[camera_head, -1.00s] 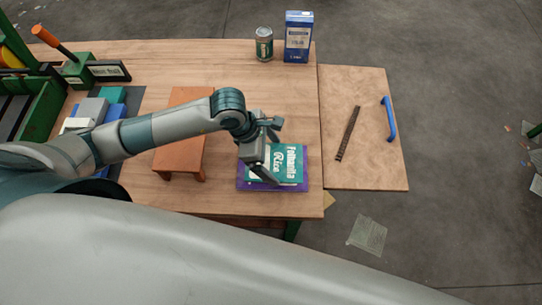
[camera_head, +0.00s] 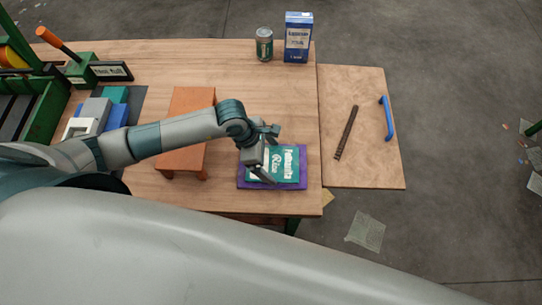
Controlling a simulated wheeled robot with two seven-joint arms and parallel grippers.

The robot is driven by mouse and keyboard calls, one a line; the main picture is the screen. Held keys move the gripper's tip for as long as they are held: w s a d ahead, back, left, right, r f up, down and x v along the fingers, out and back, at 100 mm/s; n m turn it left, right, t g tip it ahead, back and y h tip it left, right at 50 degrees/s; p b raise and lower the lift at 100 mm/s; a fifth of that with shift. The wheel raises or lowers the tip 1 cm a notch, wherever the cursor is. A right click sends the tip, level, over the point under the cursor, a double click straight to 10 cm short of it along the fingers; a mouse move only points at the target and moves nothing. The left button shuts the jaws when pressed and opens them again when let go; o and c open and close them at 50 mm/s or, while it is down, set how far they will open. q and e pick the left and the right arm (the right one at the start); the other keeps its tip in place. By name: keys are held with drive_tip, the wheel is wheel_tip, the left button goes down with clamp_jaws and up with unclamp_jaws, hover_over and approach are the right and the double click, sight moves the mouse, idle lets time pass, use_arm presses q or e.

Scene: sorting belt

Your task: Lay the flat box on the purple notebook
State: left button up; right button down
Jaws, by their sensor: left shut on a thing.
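The flat box (camera_head: 286,165) is teal with white lettering. It is over the purple notebook (camera_head: 300,186), whose purple edge shows below and to the right of it on the table. I cannot tell whether the box touches the notebook or is held just above it. My left gripper (camera_head: 261,172) is shut on the left side of the flat box and hides part of it. My right gripper is not in view.
A brown low stand (camera_head: 183,140) is left of the notebook. A can (camera_head: 264,45) and a blue carton (camera_head: 298,38) stand at the back. A board with a blue handle (camera_head: 388,118) and a dark strip (camera_head: 346,132) lies at the right. The table's front edge is close below the notebook.

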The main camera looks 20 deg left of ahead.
use_arm(q)
drive_tip(key=shift+f, duration=0.1)
drive_tip(key=shift+f, duration=0.1)
drive_tip(key=o, duration=0.7)
drive_tip(key=shift+r, duration=0.3)
drive_tip(key=shift+a+r, duration=0.15)
drive_tip(key=shift+r, duration=0.1)
drive_tip(key=b+v, duration=0.3)
drive_tip(key=v, duration=0.8)
drive_tip(key=shift+s+a+r, duration=0.1)
